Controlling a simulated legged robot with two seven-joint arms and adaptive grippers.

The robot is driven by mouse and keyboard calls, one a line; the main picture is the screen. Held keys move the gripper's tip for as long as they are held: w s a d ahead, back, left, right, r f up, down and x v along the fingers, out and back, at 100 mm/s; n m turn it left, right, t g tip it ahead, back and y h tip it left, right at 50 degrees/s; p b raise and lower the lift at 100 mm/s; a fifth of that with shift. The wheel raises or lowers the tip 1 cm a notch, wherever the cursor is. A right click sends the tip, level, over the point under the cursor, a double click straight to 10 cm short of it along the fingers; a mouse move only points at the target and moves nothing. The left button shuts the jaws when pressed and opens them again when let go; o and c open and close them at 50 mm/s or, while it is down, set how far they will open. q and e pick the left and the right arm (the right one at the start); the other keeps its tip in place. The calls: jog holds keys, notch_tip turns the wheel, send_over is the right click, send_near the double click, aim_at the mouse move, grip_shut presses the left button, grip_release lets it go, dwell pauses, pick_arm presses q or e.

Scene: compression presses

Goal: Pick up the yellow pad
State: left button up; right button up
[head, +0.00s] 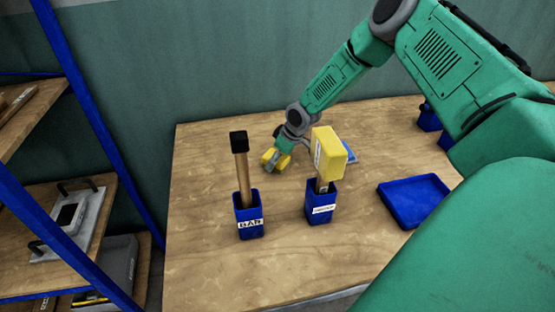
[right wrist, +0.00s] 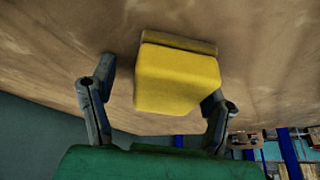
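The yellow pad (head: 268,155) lies on the wooden table behind the two blue holders, partly hidden by my right gripper (head: 280,152). In the right wrist view the yellow pad (right wrist: 178,78) is a chunky block with a darker strip along one edge. My right gripper (right wrist: 158,98) has its two fingers spread, one on each side of the pad. A clear gap shows between the left finger and the pad; the right fingertip overlaps the pad's edge, and I cannot tell whether it touches. My left gripper is not in view.
A blue holder (head: 250,222) holds a black-topped wooden stick (head: 240,160). Another blue holder (head: 320,205) holds a yellow-headed tool (head: 328,150), close to my right gripper. A blue tray (head: 412,203) lies at the right. A shelf rack (head: 100,130) stands at the left. The table front is clear.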

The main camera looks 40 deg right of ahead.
jog(key=shift+a, duration=0.25)
jog(key=c, duration=0.5)
jog(key=shift+a+r, duration=0.25)
jog(key=shift+a, duration=0.2)
jog(key=shift+c, duration=0.5)
jog(key=shift+d+r, duration=0.2)
jog(key=shift+r, duration=0.15)
notch_tip(320, 180, up, 9)
jog(key=shift+a+f, duration=0.1)
jog(key=shift+a, duration=0.05)
jog(key=shift+r, duration=0.2)
jog(key=shift+o, duration=0.5)
jog(key=shift+d+f, duration=0.15)
jog(key=shift+d, duration=0.35)
jog(key=shift+c, duration=1.1)
jog(key=shift+a, duration=0.2)
